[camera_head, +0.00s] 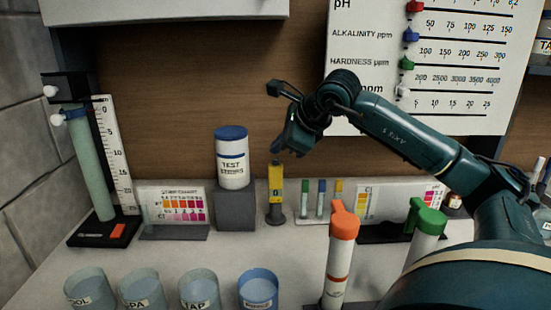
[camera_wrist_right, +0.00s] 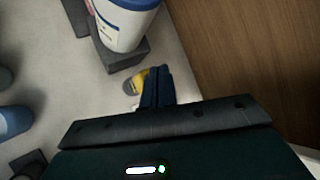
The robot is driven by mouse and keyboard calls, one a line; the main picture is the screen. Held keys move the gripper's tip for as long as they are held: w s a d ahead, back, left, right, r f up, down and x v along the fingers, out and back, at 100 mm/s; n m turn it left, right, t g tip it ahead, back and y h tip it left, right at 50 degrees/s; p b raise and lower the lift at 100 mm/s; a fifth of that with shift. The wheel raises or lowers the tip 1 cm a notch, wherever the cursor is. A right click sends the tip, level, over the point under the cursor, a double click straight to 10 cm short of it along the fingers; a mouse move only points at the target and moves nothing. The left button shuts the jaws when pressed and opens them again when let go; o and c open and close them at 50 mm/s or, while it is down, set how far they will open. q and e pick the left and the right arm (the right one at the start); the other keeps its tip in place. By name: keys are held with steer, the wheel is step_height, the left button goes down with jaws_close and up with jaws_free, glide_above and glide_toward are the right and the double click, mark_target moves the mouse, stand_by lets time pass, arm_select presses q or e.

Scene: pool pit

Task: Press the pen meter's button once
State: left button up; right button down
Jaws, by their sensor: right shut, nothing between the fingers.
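The yellow pen meter (camera_head: 276,184) stands upright in a small dark stand on the counter, just right of the test strips jar. Its top end and any button there are hard to make out, because my fingers are over or in front of it. My right gripper (camera_head: 278,149) is shut and empty, pointing down with its fingertips close above the pen meter's top. In the right wrist view the shut blue fingers (camera_wrist_right: 156,76) partly cover the yellow pen meter (camera_wrist_right: 134,83). I cannot tell whether they touch. My left gripper is not in view.
The test strips jar (camera_head: 232,160) stands on a grey block left of the pen meter. Several small vials (camera_head: 321,200) are close on its right. Cups (camera_head: 200,289) line the front, with an orange-capped tube (camera_head: 341,255) and green-capped tube (camera_head: 426,240) at right.

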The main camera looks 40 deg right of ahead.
mark_target(280, 166)
step_height(280, 166, up, 5)
steer(key=p, duration=0.4)
steer(key=shift+p, duration=0.3)
stand_by(0.7)
